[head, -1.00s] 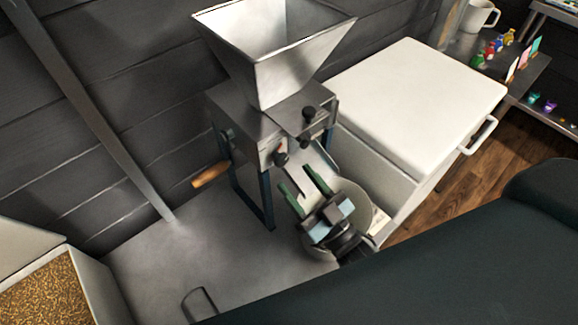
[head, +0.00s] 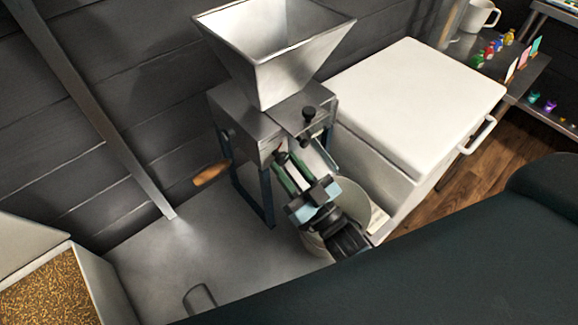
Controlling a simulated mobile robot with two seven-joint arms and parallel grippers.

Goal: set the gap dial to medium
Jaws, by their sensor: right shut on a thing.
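The grain mill (head: 240,130) stands on blue legs against the dark wall, with a metal hopper (head: 272,60) on top. The gap dial is on the mill's front face, where only a small dark part of it (head: 279,157) shows behind my right fingertips. My right gripper (head: 284,165) is shut on the gap dial, its green fingers pointing up and left at the mill's front. The dial's marks and setting are too hidden and small to read. My left gripper is not in view.
A wooden crank handle (head: 211,173) sticks out at the mill's left. A round bucket (head: 352,200) stands below my right gripper. A white chest (head: 420,95) is close on the right. A grain bin (head: 95,280) is at lower left.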

